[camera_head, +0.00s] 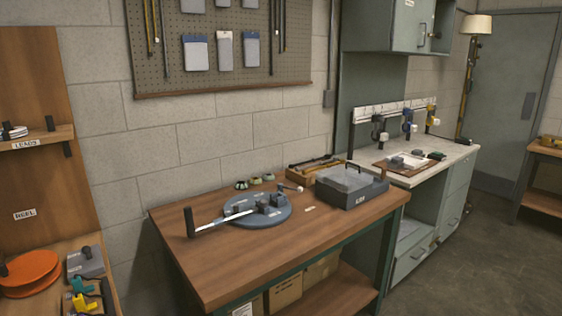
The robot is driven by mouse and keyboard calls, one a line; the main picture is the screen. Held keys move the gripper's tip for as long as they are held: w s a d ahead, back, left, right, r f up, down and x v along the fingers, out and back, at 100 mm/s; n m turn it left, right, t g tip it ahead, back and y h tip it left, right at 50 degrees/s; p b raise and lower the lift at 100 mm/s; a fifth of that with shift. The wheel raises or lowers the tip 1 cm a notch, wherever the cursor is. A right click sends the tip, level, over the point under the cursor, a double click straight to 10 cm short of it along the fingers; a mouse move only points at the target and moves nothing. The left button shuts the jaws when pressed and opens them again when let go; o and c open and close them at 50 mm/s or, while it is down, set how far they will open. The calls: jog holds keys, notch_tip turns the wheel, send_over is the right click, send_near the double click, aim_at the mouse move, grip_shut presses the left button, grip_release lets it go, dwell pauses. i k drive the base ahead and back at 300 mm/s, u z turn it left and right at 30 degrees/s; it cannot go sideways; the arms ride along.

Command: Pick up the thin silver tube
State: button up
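A thin silver tube or rod (222,219) shows on the wooden workbench (225,272). It lies slantwise, its left end near a black upright post (189,222) and its right part over a round blue-grey fixture (258,216). I cannot tell whether it is loose or part of the fixture. Slender dark and brass-coloured rods also hang on the pegboard (222,72) on the wall. My gripper is not in view.
A grey lidded box (351,187) and a shallow wooden tray (303,174) stand at the bench's back right. Small round parts (255,181) sit near the wall. The bench's front left is clear. A shelf unit (42,180) stands left; open floor (470,270) lies right.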

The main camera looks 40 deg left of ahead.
aim_at(334, 159)
jog(key=u, duration=0.75)
jog(key=i, duration=1.05)
jog(key=u, duration=0.3)
